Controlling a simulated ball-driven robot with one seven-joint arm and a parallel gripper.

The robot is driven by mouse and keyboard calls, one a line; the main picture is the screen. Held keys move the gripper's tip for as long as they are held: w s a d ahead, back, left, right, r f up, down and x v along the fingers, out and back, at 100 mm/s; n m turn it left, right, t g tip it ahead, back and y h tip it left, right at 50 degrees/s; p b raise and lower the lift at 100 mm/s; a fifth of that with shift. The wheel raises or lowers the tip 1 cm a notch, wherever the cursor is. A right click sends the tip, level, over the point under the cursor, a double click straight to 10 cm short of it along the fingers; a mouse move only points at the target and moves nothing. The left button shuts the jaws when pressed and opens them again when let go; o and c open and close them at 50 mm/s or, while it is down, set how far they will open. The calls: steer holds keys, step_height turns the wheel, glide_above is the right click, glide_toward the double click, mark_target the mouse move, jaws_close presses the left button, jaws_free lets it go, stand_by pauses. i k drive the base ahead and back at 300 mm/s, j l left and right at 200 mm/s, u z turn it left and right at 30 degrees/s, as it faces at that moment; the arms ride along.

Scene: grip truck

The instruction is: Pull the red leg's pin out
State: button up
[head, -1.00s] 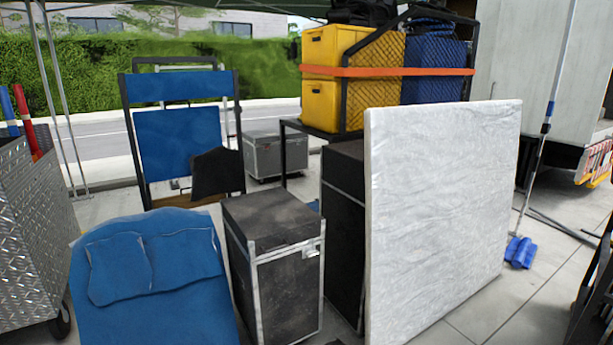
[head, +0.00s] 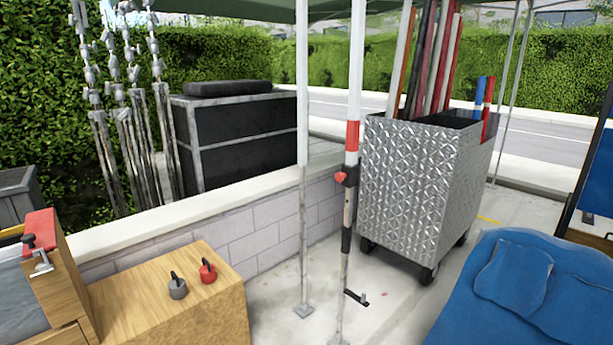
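The red leg (head: 352,138) is a slim upright canopy pole, white above with a red band, then grey and black lower sections. It stands right of centre in the head view, in front of the metal cart. A small red knob-like part (head: 342,178) sticks out to the left just below the band. It may be the pin, but I cannot tell for sure. A short black piece with a grey end (head: 357,298) juts from the leg near the ground. My gripper is not in view.
A plain white pole (head: 303,160) stands left of the red leg. A diamond-plate cart (head: 408,195) with long poles is close behind it. A low block wall (head: 240,238), wooden box (head: 190,318) and blue padded seat (head: 500,305) flank the paved floor.

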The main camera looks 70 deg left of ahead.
mark_target(339, 178)
steer(key=u, duration=1.7)
steer(key=i+j+u, duration=0.15)
steer(key=u, duration=0.35)
steer(key=i+j+u, duration=0.15)
steer(key=u, duration=0.3)
steer(key=i+z, duration=0.25)
steer(key=i, duration=0.15)
steer(key=i+j+z, duration=0.15)
steer(key=i+z, duration=0.15)
steer(key=i, duration=0.1)
